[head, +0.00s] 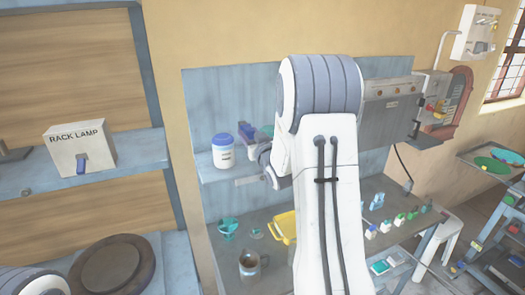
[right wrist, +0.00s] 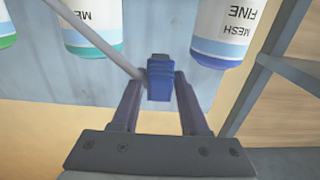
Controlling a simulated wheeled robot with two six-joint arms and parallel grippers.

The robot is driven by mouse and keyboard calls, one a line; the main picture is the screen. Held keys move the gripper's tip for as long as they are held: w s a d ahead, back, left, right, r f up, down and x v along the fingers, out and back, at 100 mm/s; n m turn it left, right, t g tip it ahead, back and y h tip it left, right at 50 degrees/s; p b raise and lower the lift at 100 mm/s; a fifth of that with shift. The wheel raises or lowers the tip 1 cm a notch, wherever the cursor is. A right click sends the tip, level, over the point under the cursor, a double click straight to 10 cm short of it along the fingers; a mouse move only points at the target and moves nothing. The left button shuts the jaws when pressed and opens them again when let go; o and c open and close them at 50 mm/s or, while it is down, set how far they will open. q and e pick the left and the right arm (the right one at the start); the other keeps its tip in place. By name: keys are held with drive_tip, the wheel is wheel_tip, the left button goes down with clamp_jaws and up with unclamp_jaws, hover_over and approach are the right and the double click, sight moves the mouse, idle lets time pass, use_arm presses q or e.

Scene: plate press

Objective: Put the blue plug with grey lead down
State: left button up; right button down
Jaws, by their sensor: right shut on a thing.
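The blue plug (right wrist: 160,80) sits between the fingers of my right gripper (right wrist: 157,88) in the right wrist view. The gripper is shut on it. Its grey lead (right wrist: 105,43) runs from beside the plug to the upper left and out of the picture. The gripper is near the wall shelf (head: 215,173), by the jar with a blue lid (head: 222,153). My left gripper is not in view.
In the wrist view a blue "FINE MESH" jar (right wrist: 224,32) and a teal jar (right wrist: 92,27) stand close beyond the plug. A "RACK LAMP" box (head: 78,150) sits on the left shelf. Below are a mug (head: 249,268), a yellow container (head: 283,228) and small bottles.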

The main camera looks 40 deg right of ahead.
drive_tip(key=p, duration=0.2)
hover_over(253, 166)
drive_tip(key=f, duration=0.5)
drive_tip(key=shift+w+f, duration=0.2)
wheel_tip(253, 166, down, 3)
drive_tip(key=shift+f+p, duration=0.1)
drive_tip(key=shift+p, duration=0.3)
drive_tip(key=shift+f, duration=0.4)
drive_tip(key=shift+f, duration=0.1)
drive_tip(key=shift+f, duration=0.1)
drive_tip(key=shift+c, duration=2.1)
unclamp_jaws()
drive_tip(key=shift+s, duration=0.15)
